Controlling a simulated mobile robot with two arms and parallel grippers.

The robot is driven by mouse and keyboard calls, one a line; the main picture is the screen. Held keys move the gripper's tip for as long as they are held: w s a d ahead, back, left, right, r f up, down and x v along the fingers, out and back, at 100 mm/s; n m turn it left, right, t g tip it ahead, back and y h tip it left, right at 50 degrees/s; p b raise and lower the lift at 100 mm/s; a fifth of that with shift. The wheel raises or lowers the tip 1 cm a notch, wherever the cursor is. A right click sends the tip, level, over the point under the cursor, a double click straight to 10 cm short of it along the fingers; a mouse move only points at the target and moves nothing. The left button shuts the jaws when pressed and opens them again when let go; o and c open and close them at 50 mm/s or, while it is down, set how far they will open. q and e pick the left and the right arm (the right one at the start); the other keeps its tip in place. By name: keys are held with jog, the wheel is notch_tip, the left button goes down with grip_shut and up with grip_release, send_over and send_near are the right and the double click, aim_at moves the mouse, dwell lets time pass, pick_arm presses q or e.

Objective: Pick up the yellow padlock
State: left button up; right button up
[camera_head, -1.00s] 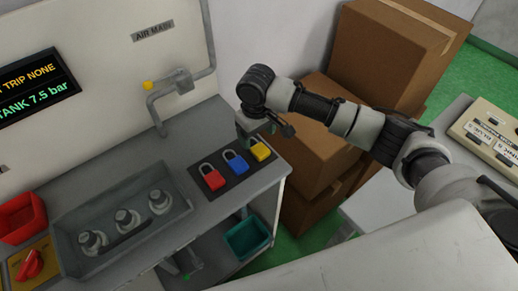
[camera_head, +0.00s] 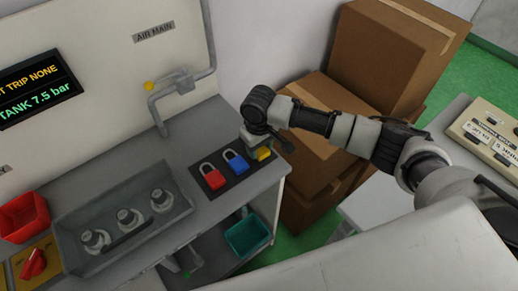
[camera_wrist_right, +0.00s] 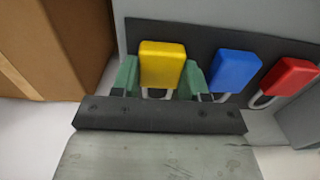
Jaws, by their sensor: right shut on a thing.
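The yellow padlock (camera_head: 264,154) is at the right end of the dark mat (camera_head: 243,175) on the grey bench, partly hidden by my right arm in the head view. In the right wrist view the yellow padlock (camera_wrist_right: 162,64) lies between the two green fingers of my right gripper (camera_wrist_right: 160,80). The fingers are shut on it, one at each side. A blue padlock (camera_head: 235,162) and a red padlock (camera_head: 212,177) lie beside it on the mat. I cannot tell whether the yellow padlock is clear of the mat. My left gripper is not in view.
A grey tray (camera_head: 70,235) with several metal fittings stands left on the bench, with a red bin (camera_head: 22,216) beyond it. Cardboard boxes (camera_head: 385,55) are stacked right of the bench. A teal bin (camera_head: 248,237) sits on the lower shelf. A pipe runs up the back panel.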

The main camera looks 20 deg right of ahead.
jog(key=shift+r, duration=0.5)
notch_tip(320, 180, up, 3)
jog(key=shift+f+b, duration=0.2)
jog(key=shift+b, duration=0.1)
jog(key=s+d+r, duration=0.2)
jog(key=d, duration=0.1)
jog(key=s+d+r, duration=0.2)
jog(key=d+r, duration=0.1)
jog(key=s+d+r+b, duration=0.1)
jog(key=s+d+r, duration=0.1)
jog(key=d, duration=0.2)
jog(key=shift+s+r, duration=0.1)
jog(key=shift+r, duration=0.15)
jog(key=shift+o, duration=1.1)
jog(key=shift+c, duration=0.9)
jog(key=shift+a, duration=0.1)
